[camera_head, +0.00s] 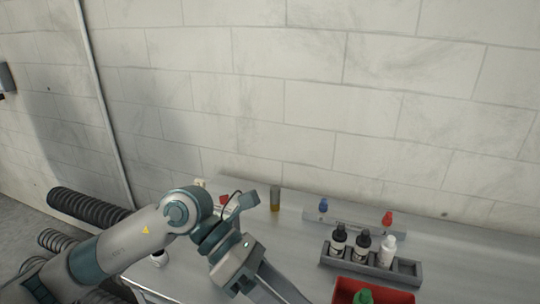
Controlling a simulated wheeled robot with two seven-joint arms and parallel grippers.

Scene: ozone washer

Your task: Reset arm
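My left arm reaches in from the left over the near left part of the metal table. My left gripper (276,288) points down toward the bottom edge of the head view. Its fingertips run out of frame, so whether it is open or shut does not show. I see nothing held in the part that is visible. My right arm and gripper are not in view.
The metal table (460,262) stands against a pale block wall. A grey rack (405,268) holds two dark bottles and a white one. A red tray (345,291) holds something green. A strip with blue and red valves (350,218) and a yellowish vial (275,201) stand behind.

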